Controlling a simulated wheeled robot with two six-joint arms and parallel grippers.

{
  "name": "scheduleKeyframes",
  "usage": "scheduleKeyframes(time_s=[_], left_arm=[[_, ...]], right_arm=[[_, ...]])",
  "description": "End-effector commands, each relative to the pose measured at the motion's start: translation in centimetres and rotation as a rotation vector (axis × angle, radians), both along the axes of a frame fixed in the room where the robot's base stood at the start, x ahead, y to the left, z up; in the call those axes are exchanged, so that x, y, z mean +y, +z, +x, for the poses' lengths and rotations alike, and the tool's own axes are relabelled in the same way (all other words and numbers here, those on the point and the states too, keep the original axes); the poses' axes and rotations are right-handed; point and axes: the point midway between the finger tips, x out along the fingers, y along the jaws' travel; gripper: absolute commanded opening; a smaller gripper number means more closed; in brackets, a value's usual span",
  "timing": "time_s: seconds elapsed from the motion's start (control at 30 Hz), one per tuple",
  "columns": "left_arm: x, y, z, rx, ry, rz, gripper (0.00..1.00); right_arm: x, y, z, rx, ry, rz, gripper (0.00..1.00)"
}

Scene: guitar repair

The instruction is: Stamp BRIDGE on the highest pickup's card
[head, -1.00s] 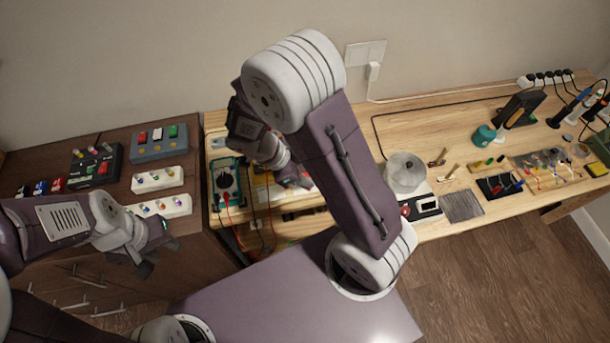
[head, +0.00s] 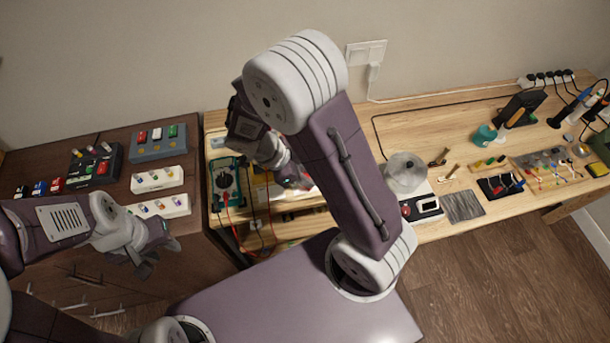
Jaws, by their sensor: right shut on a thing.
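My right gripper (head: 293,178) is over the left part of the wooden bench, partly hidden behind my own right arm. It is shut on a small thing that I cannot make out. My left gripper (head: 155,258) is open and empty in front of the dark cabinet. A teal multimeter (head: 227,186) with red and black leads lies left of my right gripper. A yellow and white item (head: 262,192) shows partly beside the multimeter. I cannot make out any pickup, card or BRIDGE stamp for certain.
The dark cabinet (head: 110,150) holds a grey box (head: 159,143), white blocks with coloured pieces (head: 158,180), and a black box (head: 96,166). The bench's back middle is clear.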

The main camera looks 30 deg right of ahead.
Motion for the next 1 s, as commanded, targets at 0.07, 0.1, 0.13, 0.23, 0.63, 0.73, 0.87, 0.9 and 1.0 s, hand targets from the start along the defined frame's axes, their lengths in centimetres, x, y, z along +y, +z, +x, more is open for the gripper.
scheduleKeyframes(time_s=[0.07,0.1,0.13,0.23,0.63,0.73,0.87,0.9,1.0], left_arm=[[0.0,-0.1,0.0,0.0,0.0,0.0,0.36],[0.0,-0.1,0.0,0.0,0.0,0.0,0.36],[0.0,-0.1,0.0,0.0,0.0,0.0,0.36],[0.0,0.0,0.0,0.0,0.0,0.0,0.36],[0.0,2.3,0.0,0.0,0.0,0.0,0.36],[0.0,2.9,0.0,0.0,0.0,0.0,0.36],[0.0,3.7,0.0,0.0,0.0,0.0,0.36],[0.0,4.0,0.0,0.0,0.0,0.0,0.36],[0.0,4.5,0.0,0.0,0.0,0.0,0.36]], right_arm=[[0.0,-0.1,0.0,0.001,-0.001,0.001,0.0],[0.0,-0.1,0.0,0.001,-0.001,0.001,0.0],[0.0,-0.1,0.0,0.001,-0.001,0.001,0.0],[0.0,-0.1,0.0,0.001,-0.001,0.001,0.0],[0.0,3.4,0.0,-0.001,-0.001,0.002,0.0],[0.0,4.4,0.0,-0.001,-0.001,0.001,0.0],[0.0,5.7,0.0,-0.001,0.001,0.001,0.0],[0.0,6.1,0.0,-0.001,0.001,0.001,0.0],[0.0,7.0,0.0,-0.001,-0.001,0.001,0.0]])
